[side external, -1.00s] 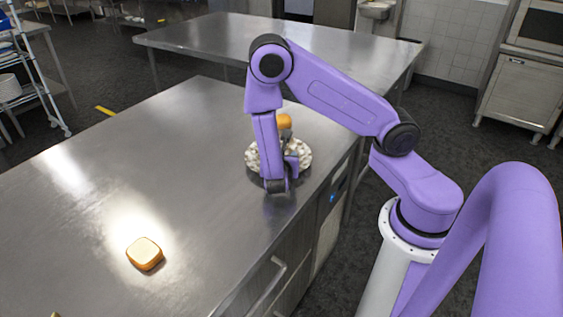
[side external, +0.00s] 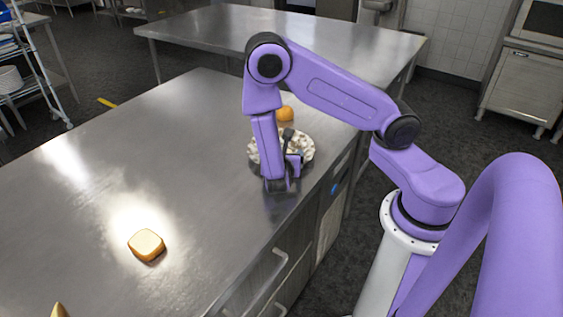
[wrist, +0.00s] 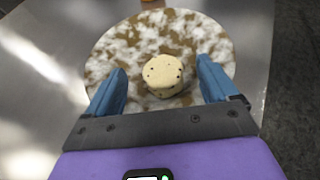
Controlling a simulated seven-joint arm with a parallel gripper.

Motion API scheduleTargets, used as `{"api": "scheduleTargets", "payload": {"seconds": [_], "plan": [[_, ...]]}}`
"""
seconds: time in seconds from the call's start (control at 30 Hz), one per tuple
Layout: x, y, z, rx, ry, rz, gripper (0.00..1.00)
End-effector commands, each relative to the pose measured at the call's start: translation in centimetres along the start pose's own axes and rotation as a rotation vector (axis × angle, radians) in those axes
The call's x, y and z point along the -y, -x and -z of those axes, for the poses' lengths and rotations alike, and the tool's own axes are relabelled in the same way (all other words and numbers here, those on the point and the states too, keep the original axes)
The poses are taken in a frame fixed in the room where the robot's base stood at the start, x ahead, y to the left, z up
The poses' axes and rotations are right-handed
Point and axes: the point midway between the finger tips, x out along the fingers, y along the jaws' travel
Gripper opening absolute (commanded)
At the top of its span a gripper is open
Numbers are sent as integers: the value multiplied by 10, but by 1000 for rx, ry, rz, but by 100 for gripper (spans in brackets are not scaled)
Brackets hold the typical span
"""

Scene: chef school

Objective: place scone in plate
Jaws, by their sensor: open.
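The scone (wrist: 162,74) is a pale, round, dark-specked cake. In the wrist view it sits on the plate (wrist: 110,50), a round dish mottled white and brown. My gripper (wrist: 162,66) is open, with one blue finger to each side of the scone in that view and gaps between; the height of the fingers above the plate is unclear. In the side view the plate (side external: 306,149) stands near the table's right edge, partly covered by my arm, and the scone is hidden there.
A square bread-like piece (side external: 147,245) lies at the front of the steel table (side external: 120,165). An orange round item (side external: 285,114) sits just behind the plate. A pointed tan tip (side external: 58,311) shows at the bottom edge.

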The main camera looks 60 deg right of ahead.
Motion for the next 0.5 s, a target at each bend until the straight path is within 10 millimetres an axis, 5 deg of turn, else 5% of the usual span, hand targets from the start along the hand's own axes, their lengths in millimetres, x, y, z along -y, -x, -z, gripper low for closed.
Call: {"api": "scheduleTargets", "payload": {"seconds": [0.5], "plan": [[-1,90,0,0,0,-5,87]]}}
